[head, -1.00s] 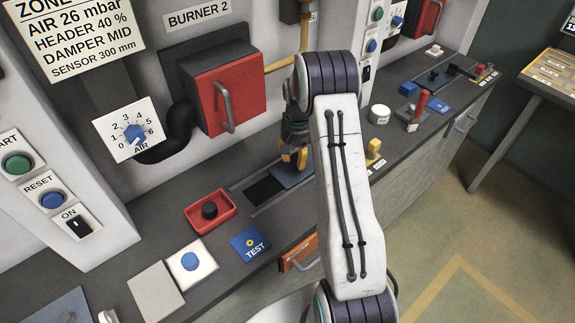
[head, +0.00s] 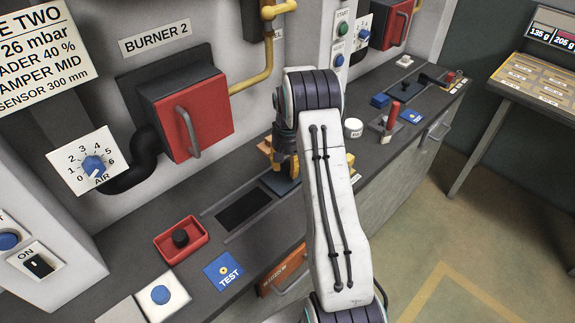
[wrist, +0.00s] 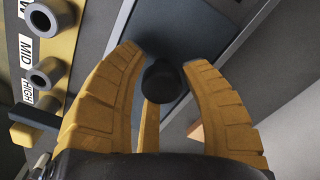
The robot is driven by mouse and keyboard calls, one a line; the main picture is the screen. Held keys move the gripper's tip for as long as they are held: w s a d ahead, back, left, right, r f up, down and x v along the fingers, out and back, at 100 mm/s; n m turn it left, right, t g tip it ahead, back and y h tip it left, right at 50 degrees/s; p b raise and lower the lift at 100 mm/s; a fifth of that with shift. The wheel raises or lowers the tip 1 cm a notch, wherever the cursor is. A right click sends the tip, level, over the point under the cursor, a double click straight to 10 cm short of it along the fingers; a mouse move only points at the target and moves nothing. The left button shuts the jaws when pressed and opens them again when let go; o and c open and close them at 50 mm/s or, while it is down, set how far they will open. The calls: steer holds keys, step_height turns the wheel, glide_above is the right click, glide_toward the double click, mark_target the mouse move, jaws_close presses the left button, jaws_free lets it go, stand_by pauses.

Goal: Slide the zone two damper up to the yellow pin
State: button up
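The zone two damper is a blue-grey plate (head: 285,184) in a slotted track on the counter, partly hidden by my gripper. A dark opening (head: 243,208) lies to its left. My gripper (head: 268,153) is over the plate. In the wrist view its yellow fingers (wrist: 163,62) close around the damper's dark round knob (wrist: 163,82), one on each side.
The red burner box (head: 187,115) stands behind. A red lever (head: 392,115) and a white cap (head: 353,128) stand to the right.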

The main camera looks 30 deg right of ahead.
steer(key=o, duration=0.3)
steer(key=shift+w+r, duration=0.1)
steer(key=shift+r, duration=0.05)
step_height(320, 180, up, 12)
stand_by(0.6)
stand_by(0.6)
